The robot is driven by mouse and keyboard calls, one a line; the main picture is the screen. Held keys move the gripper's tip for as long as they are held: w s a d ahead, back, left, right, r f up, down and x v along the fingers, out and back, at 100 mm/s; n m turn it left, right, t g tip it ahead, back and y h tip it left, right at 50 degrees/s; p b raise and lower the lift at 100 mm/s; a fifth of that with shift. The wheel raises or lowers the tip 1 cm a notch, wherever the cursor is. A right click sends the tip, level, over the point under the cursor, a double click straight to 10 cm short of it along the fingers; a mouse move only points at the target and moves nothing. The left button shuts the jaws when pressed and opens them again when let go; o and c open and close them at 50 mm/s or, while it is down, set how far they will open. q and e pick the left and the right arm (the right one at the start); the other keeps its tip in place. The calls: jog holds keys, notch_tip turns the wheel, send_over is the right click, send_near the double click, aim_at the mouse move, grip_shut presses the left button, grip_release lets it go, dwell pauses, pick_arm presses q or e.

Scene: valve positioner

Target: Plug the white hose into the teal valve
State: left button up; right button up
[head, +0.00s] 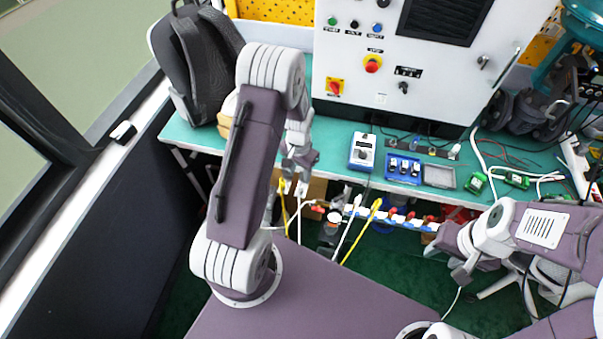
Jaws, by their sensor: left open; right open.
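Below the bench's front edge, a row of small red, blue and white fittings (397,217) runs across the picture. A thin white hose (299,224) hangs upright at the left end of the row, beside a yellow one. Another white hose (347,228) slants near the middle, so I cannot tell which is the task's hose. My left gripper (293,180) is open just above the left hoses' tops; contact is unclear.
The teal bench (335,135) carries a backpack (197,62), a white meter (362,152), blue trays (403,169) and green modules (476,183). A white control cabinet (350,45) stands behind. Yellow hoses (361,232) hang close to the white ones. Dark green floor lies below.

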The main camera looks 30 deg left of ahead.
aim_at(300, 186)
pick_arm(q)
jog(key=shift+w+d+f, duration=0.15)
jog(key=shift+d+f, duration=0.05)
jog(key=shift+d, duration=0.05)
notch_tip(300, 186, down, 9)
jog(key=shift+a+r, duration=0.1)
jog(key=shift+a, duration=0.05)
grip_shut()
dwell(0.4)
dwell(1.3)
